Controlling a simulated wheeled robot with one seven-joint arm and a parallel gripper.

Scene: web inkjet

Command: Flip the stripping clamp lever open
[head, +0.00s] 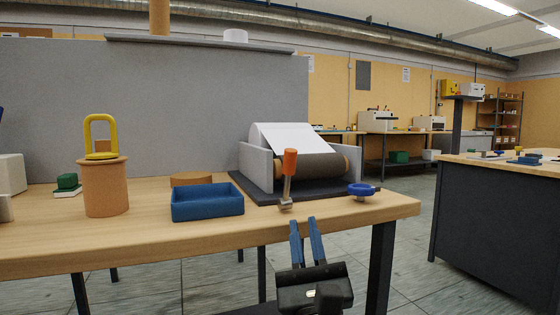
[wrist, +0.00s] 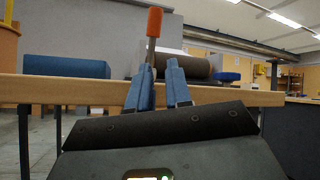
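The clamp lever (head: 289,175) stands nearly upright at the front edge of the dark base plate, with an orange grip on a metal stem and pivot. In the wrist view its orange grip (wrist: 154,24) shows above and between my fingers, and its lower end is hidden behind them. My gripper (head: 305,224) is in front of the table edge, below and slightly right of the lever, apart from it. Its two blue fingers also show in the wrist view (wrist: 159,72), spread with a gap and nothing between them.
The roller unit (head: 310,167) with white sheet stands behind the lever. A blue knob (head: 361,189) is to its right and a blue tray (head: 207,203) to its left. A brown canister (head: 104,187) with a yellow handle stands farther left. The table edge (head: 200,235) lies before my gripper.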

